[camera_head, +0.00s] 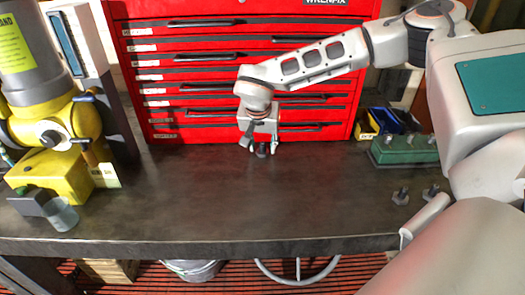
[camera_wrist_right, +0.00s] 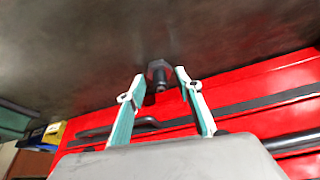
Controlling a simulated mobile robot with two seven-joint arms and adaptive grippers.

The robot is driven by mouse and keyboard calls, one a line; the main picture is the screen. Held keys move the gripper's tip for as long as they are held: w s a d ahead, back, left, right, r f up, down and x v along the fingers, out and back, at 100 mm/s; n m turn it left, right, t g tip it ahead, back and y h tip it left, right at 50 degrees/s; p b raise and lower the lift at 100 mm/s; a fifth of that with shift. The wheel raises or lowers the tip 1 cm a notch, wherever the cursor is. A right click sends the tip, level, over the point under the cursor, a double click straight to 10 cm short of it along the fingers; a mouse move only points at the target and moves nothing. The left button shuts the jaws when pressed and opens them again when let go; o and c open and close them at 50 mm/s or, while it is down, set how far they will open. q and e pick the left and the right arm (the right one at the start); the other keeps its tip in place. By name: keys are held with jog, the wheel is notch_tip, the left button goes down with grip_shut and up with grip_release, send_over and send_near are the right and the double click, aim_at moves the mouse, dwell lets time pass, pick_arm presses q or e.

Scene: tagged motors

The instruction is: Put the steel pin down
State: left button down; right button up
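The steel pin (camera_head: 261,151) is small and dark and stands on the workbench in front of the red tool chest. In the right wrist view the pin (camera_wrist_right: 158,75) shows its wide hexagonal part and a thinner shaft. My right gripper (camera_head: 260,147) is low over the bench at the pin. In the wrist view its two fingertips (camera_wrist_right: 157,86) are spread, one on each side of the pin, with a visible gap on both sides. My left gripper is not in view.
The red tool chest (camera_head: 190,70) stands close behind the pin. A yellow and grey tagged motor (camera_head: 62,165) stands at the left. A green block (camera_head: 405,151) holds several pins at the right, with two loose pins (camera_head: 400,196) before it. The bench's front middle (camera_head: 240,205) is clear.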

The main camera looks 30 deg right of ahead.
aim_at(262, 144)
jog(key=shift+r, duration=0.1)
grip_shut()
jog(key=shift+r, duration=0.15)
notch_tip(262, 144, up, 10)
jog(key=shift+f+p, duration=0.1)
jog(key=shift+p, duration=0.45)
